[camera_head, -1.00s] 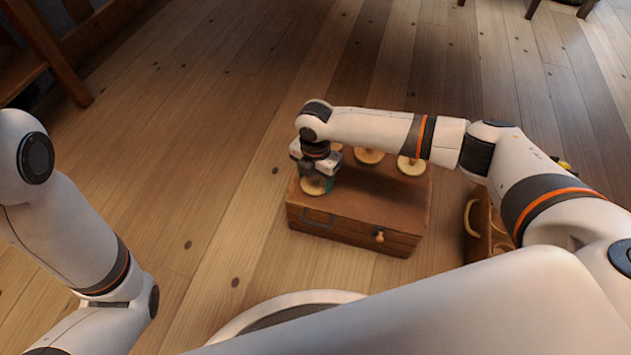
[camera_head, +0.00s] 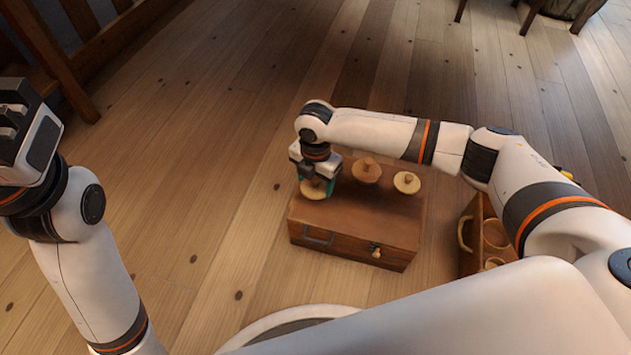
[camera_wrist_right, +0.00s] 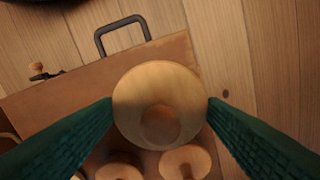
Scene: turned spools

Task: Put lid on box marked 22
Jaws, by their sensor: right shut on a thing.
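My right gripper (camera_head: 317,184) is shut on a round, pale wooden lid (camera_head: 312,191) with a darker knob, at the left end of a brown wooden chest's top. In the right wrist view the lid (camera_wrist_right: 185,83) sits between the two green fingers. I cannot tell whether it touches the chest. Two more knobbed wooden lids, one darker (camera_head: 366,172) and one pale (camera_head: 407,184), lie on the chest. No marking 22 is legible, so I cannot identify that box. My left gripper (camera_head: 12,122) is raised at the left edge, partly cut off; its opening is unclear.
The chest (camera_head: 345,215) has a dark handle and a small knob on its front. To its right stands a wooden crate (camera_head: 468,262) with a curved handle and round wooden things inside, partly hidden by my right arm. The floor left of the chest is clear.

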